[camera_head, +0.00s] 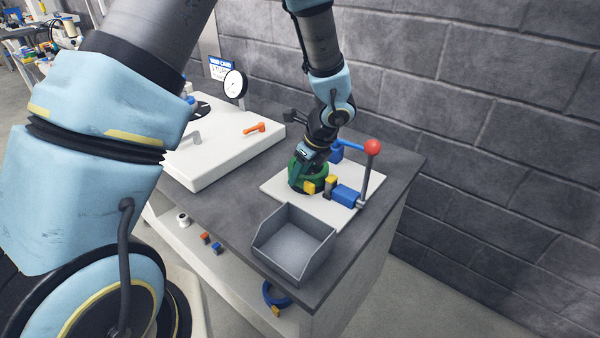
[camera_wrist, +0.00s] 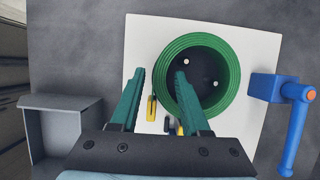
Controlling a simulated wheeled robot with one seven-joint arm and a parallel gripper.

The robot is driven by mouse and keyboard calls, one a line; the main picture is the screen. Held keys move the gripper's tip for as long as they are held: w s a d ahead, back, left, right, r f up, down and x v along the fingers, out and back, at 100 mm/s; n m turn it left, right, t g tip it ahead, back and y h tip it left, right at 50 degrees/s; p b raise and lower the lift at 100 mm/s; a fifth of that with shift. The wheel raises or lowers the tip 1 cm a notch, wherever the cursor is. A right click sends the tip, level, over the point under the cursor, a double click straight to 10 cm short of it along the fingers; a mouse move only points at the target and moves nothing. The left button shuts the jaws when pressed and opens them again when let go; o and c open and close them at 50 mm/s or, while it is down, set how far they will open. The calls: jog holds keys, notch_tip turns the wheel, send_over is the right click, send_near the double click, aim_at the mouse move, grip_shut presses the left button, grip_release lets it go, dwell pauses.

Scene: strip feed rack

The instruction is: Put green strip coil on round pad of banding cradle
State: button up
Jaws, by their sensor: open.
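The green strip coil (camera_head: 296,176) stands flat on the white base plate (camera_head: 335,212) of the banding cradle, beneath my gripper (camera_head: 309,160). The wrist view shows the coil (camera_wrist: 228,62) as a ridged ring around a dark round area with two pale dots. I cannot tell how much of this dark area is the round pad. My gripper (camera_wrist: 160,74) is open, its two green fingers apart. In the wrist view one finger overlaps the coil's opening and the other is left of the ring, with the near wall between them. Contact is unclear.
A blue clamp (camera_head: 346,195) and a red-knobbed lever (camera_head: 372,147) stand beside the coil. A small yellow part (camera_head: 309,188) is close to it. A grey open bin (camera_head: 272,252) sits at the bench's front edge. A white slab (camera_head: 225,150) with an orange handle (camera_head: 254,128) lies left.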

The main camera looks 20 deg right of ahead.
jog(key=b+v, duration=0.1)
jog(key=v, duration=1.1)
jog(key=a+r+n+g+h, duration=0.1)
jog(key=a+n+g+h, duration=0.1)
jog(key=a+n, duration=2.7)
jog(key=a, duration=0.3)
jog(key=shift+a, duration=0.2)
jog(key=shift+c, duration=0.2)
